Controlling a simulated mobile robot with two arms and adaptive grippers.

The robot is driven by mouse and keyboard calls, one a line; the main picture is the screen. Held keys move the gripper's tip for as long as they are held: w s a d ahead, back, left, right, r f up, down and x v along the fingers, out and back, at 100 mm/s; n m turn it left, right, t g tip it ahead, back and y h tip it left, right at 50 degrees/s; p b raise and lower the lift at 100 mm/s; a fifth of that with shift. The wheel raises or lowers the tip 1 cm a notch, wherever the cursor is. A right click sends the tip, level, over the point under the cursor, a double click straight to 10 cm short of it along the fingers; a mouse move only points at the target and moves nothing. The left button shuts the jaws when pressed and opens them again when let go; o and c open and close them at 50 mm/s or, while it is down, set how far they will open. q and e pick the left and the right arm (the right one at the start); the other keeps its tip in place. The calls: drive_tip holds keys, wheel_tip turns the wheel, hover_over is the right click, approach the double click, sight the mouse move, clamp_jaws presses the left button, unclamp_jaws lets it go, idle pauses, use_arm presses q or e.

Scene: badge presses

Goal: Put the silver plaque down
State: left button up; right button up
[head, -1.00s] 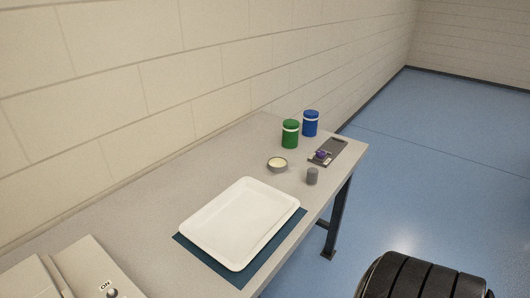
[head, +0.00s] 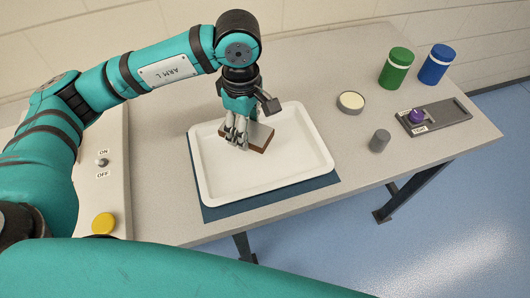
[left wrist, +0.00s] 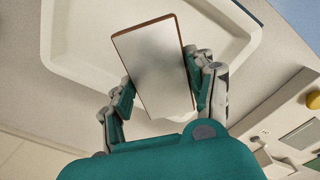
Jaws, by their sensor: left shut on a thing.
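The silver plaque (left wrist: 158,68) is a rectangular plate with a brown edge. It fills the middle of the left wrist view, between the two fingers of my left gripper (left wrist: 163,90). In the head view my left gripper (head: 238,138) is over the white tray (head: 292,176), shut on the plaque (head: 260,137), whose brown edge shows. I cannot tell whether the plaque touches the tray floor. The tray lies on a dark teal mat (head: 330,183). My right gripper is not in view.
To the right on the grey table (head: 330,70) are a round tin (head: 351,102), a grey cylinder (head: 379,140), a green jar (head: 396,68), a blue jar (head: 436,65) and a dark plate with a purple knob (head: 445,114). A press with an ON/OFF switch (head: 102,162) and yellow button (head: 103,223) stands left.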

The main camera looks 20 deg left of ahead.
use_arm(q)
drive_tip(key=n, duration=0.3)
drive_tip(key=w+d+n, duration=0.1)
drive_tip(key=n, duration=0.1)
drive_tip(key=shift+w+d+n, duration=0.15)
drive_tip(key=shift+w+n, duration=0.1)
drive_tip(key=shift+n, duration=0.65)
drive_tip(key=shift+w+d+n, duration=0.25)
drive_tip(key=shift+d+n, duration=0.05)
drive_tip(key=shift+n, duration=0.6)
hover_over(259, 155)
wheel_tip(259, 155, down, 5)
drive_tip(key=shift+a+f, duration=0.1)
drive_tip(key=shift+f, duration=0.1)
drive_tip(key=shift+f+p, duration=0.35)
drive_tip(key=shift+f, duration=1.95)
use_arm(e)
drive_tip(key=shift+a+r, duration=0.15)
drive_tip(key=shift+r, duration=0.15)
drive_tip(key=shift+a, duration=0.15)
